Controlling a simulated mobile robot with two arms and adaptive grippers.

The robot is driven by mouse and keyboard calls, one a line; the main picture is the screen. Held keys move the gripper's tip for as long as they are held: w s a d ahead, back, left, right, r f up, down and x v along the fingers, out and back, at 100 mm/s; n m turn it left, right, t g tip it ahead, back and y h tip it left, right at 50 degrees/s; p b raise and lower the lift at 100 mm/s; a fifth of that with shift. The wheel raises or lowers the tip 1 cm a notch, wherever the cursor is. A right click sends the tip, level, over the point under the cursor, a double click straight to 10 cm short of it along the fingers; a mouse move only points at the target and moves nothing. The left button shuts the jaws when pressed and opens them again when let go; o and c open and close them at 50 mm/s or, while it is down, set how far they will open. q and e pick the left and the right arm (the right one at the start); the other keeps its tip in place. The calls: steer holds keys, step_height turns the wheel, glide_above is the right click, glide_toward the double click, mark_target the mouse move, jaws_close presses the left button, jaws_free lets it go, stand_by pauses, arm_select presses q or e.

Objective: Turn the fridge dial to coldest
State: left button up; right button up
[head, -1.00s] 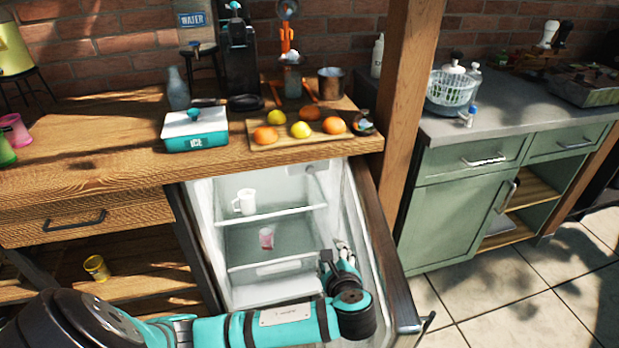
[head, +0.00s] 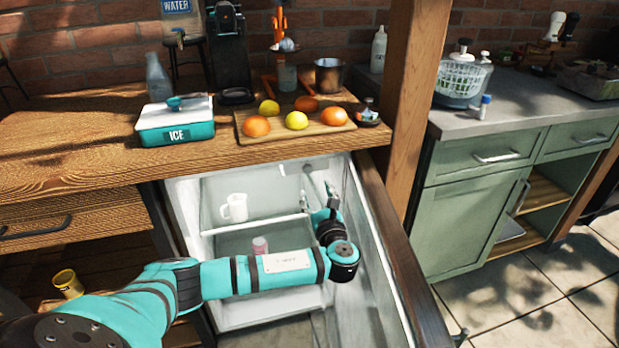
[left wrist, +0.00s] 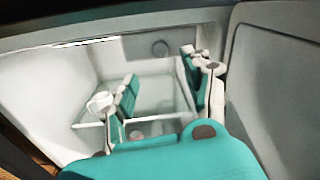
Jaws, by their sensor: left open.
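The fridge (head: 185,218) stands open under the wooden counter. The dial also shows in the left wrist view (left wrist: 160,48), beyond and between my fingertips. My left gripper (head: 318,194) is inside the fridge, below and slightly right of the dial, near the upper shelf's right end. In the left wrist view the fingers of my left gripper (left wrist: 160,70) are spread apart with nothing between them. They look apart from the dial. Any marking on the dial is too small to read. My right gripper is out of view.
A white mug (head: 235,208) stands on the upper shelf, left of my gripper. A pink cup (head: 260,245) is lower down. The open fridge door (head: 405,255) is close on the right. The counter edge (head: 270,152) overhangs the fridge.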

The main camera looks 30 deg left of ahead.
mark_target(308, 171)
arm_select(q)
steer(key=b+x, duration=0.1)
steer(key=x, duration=0.7)
steer(key=shift+f, duration=0.1)
steer(key=shift+w+a, duration=0.4)
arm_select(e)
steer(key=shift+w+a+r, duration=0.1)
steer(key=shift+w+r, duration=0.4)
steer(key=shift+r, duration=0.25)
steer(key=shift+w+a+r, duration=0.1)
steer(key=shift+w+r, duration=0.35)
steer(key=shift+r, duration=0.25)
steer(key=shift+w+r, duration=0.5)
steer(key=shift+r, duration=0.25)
